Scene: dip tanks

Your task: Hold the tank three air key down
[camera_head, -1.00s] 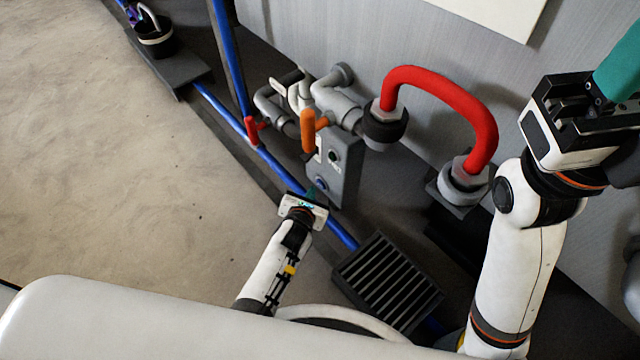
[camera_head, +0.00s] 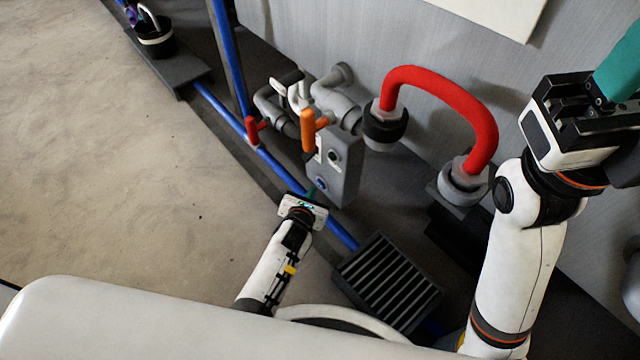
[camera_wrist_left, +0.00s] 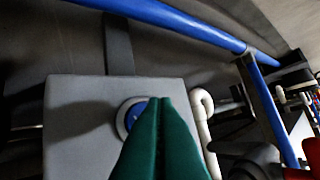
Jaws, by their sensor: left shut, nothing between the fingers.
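A grey control box (camera_head: 342,180) stands under the pipework. Its face carries a blue round key (camera_head: 321,182) low down and a dark round button (camera_head: 333,156) higher up. The blue key also shows in the left wrist view (camera_wrist_left: 133,114). My left gripper (camera_head: 312,192) is shut and empty, its teal fingertips at the blue key. In the left wrist view the closed fingers (camera_wrist_left: 160,103) cover the key's right part; whether it is pressed in I cannot tell. My right gripper (camera_head: 613,82) is raised at the upper right, its fingertips cut off by the frame edge.
An orange lever (camera_head: 308,131) and a red lever (camera_head: 252,129) sit on the pipes near the box. A red hose loop (camera_head: 440,84) rises to the right. A black grate (camera_head: 388,283) lies below. A blue pipe (camera_head: 225,120) runs along the floor edge.

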